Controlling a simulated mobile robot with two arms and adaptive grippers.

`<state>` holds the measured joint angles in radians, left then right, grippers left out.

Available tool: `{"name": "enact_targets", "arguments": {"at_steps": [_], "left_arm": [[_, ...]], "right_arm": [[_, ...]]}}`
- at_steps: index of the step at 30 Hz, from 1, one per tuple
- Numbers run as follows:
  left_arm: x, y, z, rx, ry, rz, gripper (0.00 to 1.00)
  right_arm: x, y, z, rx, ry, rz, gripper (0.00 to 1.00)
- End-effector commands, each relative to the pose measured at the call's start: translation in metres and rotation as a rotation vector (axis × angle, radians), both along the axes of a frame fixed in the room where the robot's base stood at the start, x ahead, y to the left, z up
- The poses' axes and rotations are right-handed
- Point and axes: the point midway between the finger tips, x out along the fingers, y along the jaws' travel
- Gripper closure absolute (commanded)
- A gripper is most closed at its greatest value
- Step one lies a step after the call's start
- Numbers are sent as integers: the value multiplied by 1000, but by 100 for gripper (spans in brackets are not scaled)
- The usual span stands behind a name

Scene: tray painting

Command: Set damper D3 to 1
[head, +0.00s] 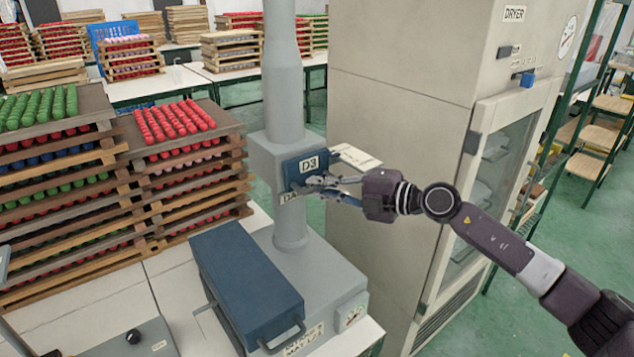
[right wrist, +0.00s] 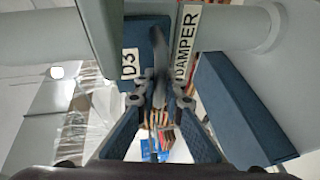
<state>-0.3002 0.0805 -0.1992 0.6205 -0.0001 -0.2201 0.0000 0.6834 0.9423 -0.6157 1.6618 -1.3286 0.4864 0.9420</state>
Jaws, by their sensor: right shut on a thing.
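Damper D3 is a dark blue plate (head: 294,170) on the grey column, with a white D3 label (head: 309,165). A partly hidden label below it starts with DA; in the right wrist view it reads DAMPER (right wrist: 187,42). My right gripper (head: 318,186) reaches the plate from the right and is shut on the damper lever. In the right wrist view the dark lever (right wrist: 159,58) stands between the fingertips, beside the D3 label (right wrist: 130,63). The lever's exact setting and any scale marks are hard to make out. My left gripper is out of view.
A blue box with a handle (head: 245,285) sits in front of the column (head: 288,225). Stacked wooden racks of red and green pieces (head: 190,160) stand to the left. A tall beige dryer cabinet (head: 395,130) stands close on the right, behind my right arm.

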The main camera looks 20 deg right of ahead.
Motion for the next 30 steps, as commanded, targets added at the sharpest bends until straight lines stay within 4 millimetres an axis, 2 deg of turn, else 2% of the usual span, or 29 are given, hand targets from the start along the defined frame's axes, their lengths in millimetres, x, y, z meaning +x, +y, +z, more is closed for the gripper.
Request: {"name": "enact_targets", "arguments": {"at_steps": [1,3,10,11,15,25,30], "left_arm": [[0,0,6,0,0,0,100],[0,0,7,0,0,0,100],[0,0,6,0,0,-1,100],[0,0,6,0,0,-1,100],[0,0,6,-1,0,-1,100],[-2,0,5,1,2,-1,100],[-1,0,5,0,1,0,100]], "right_arm": [[-5,-2,-1,-5,7,1,100],[-9,-3,-1,-4,6,1,100],[-9,-2,-2,-2,5,2,100],[-8,-2,-2,-2,5,2,89],[-8,-2,-2,-2,3,1,74],[-9,-4,-1,-3,3,0,73],[-23,-18,1,-6,4,-1,73]]}}
